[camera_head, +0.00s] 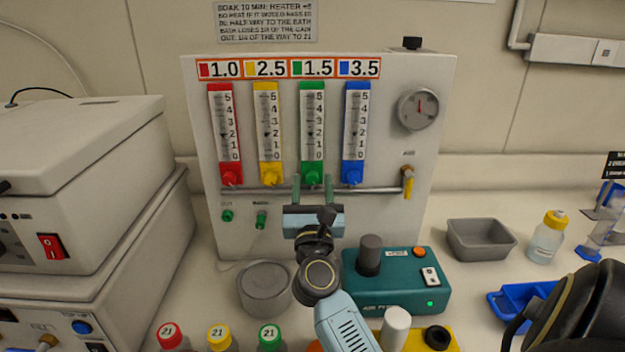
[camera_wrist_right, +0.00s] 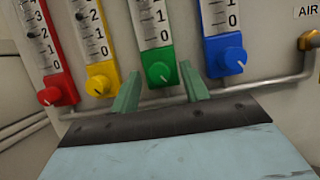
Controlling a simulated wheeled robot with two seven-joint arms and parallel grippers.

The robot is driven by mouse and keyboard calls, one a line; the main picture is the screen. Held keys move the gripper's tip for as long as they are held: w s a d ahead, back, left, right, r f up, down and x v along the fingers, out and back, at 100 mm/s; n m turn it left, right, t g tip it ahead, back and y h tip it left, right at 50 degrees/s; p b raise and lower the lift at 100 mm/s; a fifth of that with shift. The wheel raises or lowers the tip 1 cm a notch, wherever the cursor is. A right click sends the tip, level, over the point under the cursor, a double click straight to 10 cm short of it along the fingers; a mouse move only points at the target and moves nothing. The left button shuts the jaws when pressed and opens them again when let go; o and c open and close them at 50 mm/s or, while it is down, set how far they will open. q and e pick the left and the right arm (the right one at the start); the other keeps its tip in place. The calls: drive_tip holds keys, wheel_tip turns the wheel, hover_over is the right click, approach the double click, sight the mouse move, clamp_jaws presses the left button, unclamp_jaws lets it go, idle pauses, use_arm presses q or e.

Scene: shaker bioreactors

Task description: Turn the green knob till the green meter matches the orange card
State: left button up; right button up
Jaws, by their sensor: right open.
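The green meter (camera_head: 312,118) stands third in a row of four on the white panel, with a scale from 0 to 5. Its float is too small to read surely. Its orange-edged card (camera_head: 312,69) above reads 1.5. I cannot tell how deep the fingertips reach. My left gripper is out of view.
The red (camera_head: 231,176), yellow (camera_head: 270,177) and blue (camera_head: 354,175) knobs sit close beside. A metal pipe (camera_head: 380,190) runs below them to a yellow valve (camera_head: 408,180).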

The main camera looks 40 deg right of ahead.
drive_tip(key=shift+w+d+r, duration=0.1)
drive_tip(key=shift+w+d, duration=0.05)
drive_tip(key=shift+w, duration=0.05)
drive_tip(key=c, duration=1)
drive_tip(key=n+y+p, duration=0.1)
drive_tip(key=n+p, duration=0.1)
drive_tip(key=n+t+y+p, duration=0.1)
drive_tip(key=n+p, duration=0.1)
drive_tip(key=n, duration=0.1)
drive_tip(key=shift+s+d+r+n+t+y, duration=0.1)
drive_tip(key=shift+r+n+t+y, duration=0.05)
drive_tip(key=shift+n+t+y, duration=0.15)
drive_tip(key=shift+n+y+p, duration=1)
drive_tip(key=shift+n+p, duration=0.85)
drive_tip(key=shift+n, duration=0.45)
drive_tip(key=shift+t, duration=0.3)
